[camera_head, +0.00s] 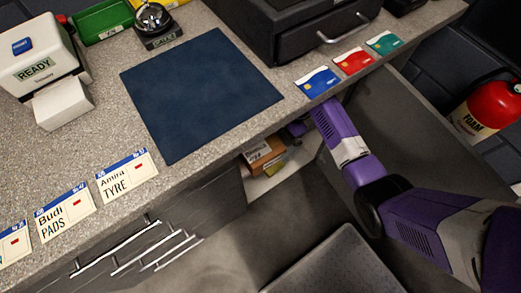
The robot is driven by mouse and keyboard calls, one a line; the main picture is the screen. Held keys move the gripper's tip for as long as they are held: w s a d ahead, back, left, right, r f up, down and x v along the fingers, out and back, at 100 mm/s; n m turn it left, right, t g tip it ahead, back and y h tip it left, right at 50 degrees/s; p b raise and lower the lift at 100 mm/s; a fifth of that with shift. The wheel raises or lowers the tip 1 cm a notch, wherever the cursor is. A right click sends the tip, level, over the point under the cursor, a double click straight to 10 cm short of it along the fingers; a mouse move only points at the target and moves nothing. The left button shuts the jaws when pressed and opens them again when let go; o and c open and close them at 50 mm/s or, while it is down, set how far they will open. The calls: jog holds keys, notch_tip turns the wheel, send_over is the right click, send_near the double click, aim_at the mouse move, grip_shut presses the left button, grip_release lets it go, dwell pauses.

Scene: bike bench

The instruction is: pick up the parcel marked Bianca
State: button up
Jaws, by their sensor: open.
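Below the counter, a brown box-shaped parcel (262,150) sits in an open compartment (262,187), with something yellow beside it. The writing on the parcel is too small to read, so I cannot tell whether it is marked Bianca. My arm reaches in from the right, over the open door, to the counter's front edge.
The counter (215,160) overhangs the compartment. A grey open door (425,125) stands at the right, near a red extinguisher (490,108). Drawer handles (115,247) project at lower left. Tickets for Amira (127,175) and Budi (65,213) and a blue mat (200,90) lie on top.

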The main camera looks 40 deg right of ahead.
aim_at(267, 145)
jog(key=a, duration=0.5)
jog(key=shift+w, duration=0.1)
jog(key=a, duration=0.2)
jog(key=a+f, duration=0.1)
jog(key=shift+w+a, duration=0.1)
jog(key=shift+a, duration=0.3)
jog(key=shift+f, duration=0.3)
jog(key=c, duration=1.8)
jog(key=shift+c, duration=0.2)
jog(key=shift+r, duration=0.15)
